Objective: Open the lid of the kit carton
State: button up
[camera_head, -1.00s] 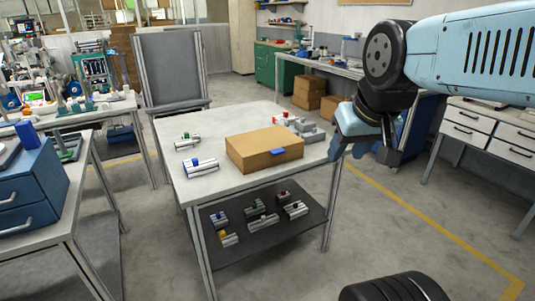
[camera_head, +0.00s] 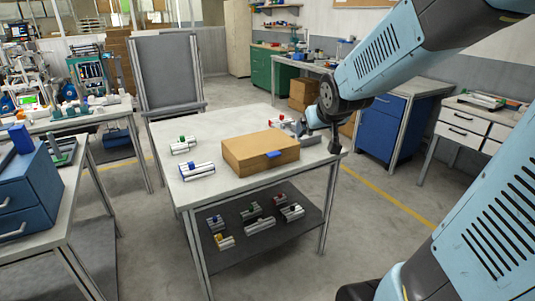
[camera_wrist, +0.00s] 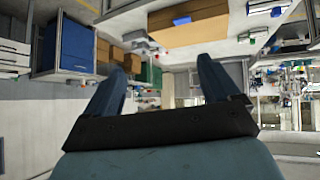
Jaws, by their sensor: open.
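The kit carton (camera_head: 245,160) is a tan box lying on the grey table (camera_head: 200,200), with its lid down. A blue tab (camera_head: 273,154) sits at the upper edge of its front side. The carton also shows at the top of the wrist view (camera_wrist: 190,32), with the blue tab (camera_wrist: 181,21) facing me. My gripper (camera_wrist: 162,65) is open and empty, its two dark blue fingers apart. In the head view, my gripper (camera_head: 335,142) is right of the carton, near the table's right edge, apart from the carton.
White and grey reel parts (camera_head: 197,171) lie left of the carton, and more parts (camera_head: 296,126) lie behind its right end. A lower shelf (camera_head: 280,230) holds several small parts. A blue cabinet (camera_head: 380,130) stands behind the arm. The table's front strip is bare.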

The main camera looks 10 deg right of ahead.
jog(key=w+d+f+t, duration=0.1)
jog(key=w+f+t, duration=0.1)
jog(key=w+f, duration=0.55)
jog(key=n+t+y, duration=0.3)
jog(key=t+y, duration=0.1)
send_near(276, 156)
notch_tip(276, 156, up, 4)
jog(key=s+d, duration=0.2)
jog(key=d, duration=0.1)
notch_tip(276, 156, down, 6)
jog(key=s+t+y, duration=0.1)
jog(key=t+y, duration=0.1)
jog(key=y, duration=0.1)
jog(key=x, duration=1.3)
jog(key=shift+w+a+f, duration=0.15)
jog(key=shift+a+f, duration=0.1)
jog(key=shift+a, duration=0.05)
jog(key=c, duration=1.5)
